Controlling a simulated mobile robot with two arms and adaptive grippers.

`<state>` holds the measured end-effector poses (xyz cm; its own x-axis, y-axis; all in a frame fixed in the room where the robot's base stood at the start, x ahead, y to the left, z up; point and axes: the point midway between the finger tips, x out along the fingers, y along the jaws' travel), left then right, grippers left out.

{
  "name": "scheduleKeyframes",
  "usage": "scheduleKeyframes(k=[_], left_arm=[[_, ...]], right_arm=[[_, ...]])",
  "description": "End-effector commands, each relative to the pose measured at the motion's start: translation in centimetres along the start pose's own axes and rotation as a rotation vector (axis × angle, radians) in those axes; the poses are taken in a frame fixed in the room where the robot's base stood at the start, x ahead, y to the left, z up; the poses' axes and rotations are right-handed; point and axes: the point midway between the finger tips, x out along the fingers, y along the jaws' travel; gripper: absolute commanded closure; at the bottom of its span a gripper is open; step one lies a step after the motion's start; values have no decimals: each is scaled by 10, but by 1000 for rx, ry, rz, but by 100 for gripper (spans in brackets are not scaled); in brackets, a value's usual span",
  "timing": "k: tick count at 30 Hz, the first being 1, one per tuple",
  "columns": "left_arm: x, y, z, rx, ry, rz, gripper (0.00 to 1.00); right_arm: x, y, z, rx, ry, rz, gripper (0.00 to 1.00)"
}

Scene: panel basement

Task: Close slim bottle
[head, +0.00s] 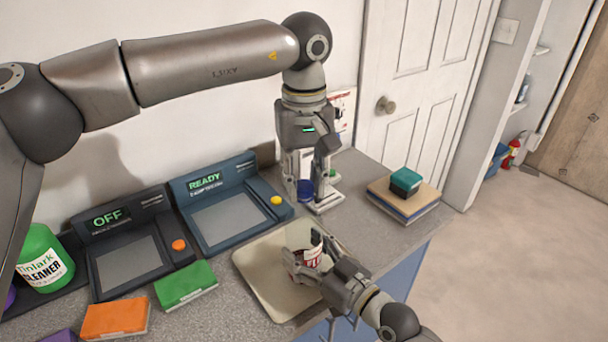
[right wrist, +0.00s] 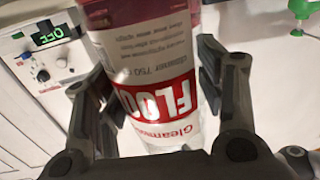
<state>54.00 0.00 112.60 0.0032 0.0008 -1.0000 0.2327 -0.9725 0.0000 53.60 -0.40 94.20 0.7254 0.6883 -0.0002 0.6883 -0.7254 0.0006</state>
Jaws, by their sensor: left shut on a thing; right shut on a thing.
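The slim bottle (head: 313,256) has a red and white label and is above the beige tray in the head view. My right gripper (head: 312,262) is shut around it. In the right wrist view the bottle (right wrist: 160,85) stands between both fingers, its "FLOOR" label upside down; its ends are cut off. My left gripper (head: 308,204) points down at the back of the counter, higher in the picture than the bottle and apart from it. It is shut on a small dark blue object (head: 305,190), apparently a cap, partly hidden by the fingers.
The beige tray (head: 258,272) lies below the bottle. Left are two devices, "READY" (head: 228,215) and "OFF" (head: 125,260), green (head: 185,284) and orange (head: 115,318) boxes, and a green cleaner bottle (head: 42,258). Stacked books (head: 403,205) lie at right.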

Motion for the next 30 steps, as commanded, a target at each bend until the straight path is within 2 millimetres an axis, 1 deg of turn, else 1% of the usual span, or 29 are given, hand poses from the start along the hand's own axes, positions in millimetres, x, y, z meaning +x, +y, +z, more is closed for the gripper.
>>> scheduleKeyframes(k=[4, 7, 21, 25, 30], left_arm=[[1, 0, 0, 22, -1, 0, 78], [1, 0, 0, 114, -3, 2, 78], [1, 0, 0, 887, -1, 5, 78], [1, 0, 0, 1042, -1, 4, 78], [1, 0, 0, 1129, 1, 4, 78]], right_arm=[[0, 0, 0, 0, -1, 0, 100], [0, 0, 0, 0, -1, 0, 100], [0, 0, 0, 0, -1, 0, 100], [0, 0, 0, 0, -1, 0, 100], [0, 0, 0, 0, -1, 0, 100]])
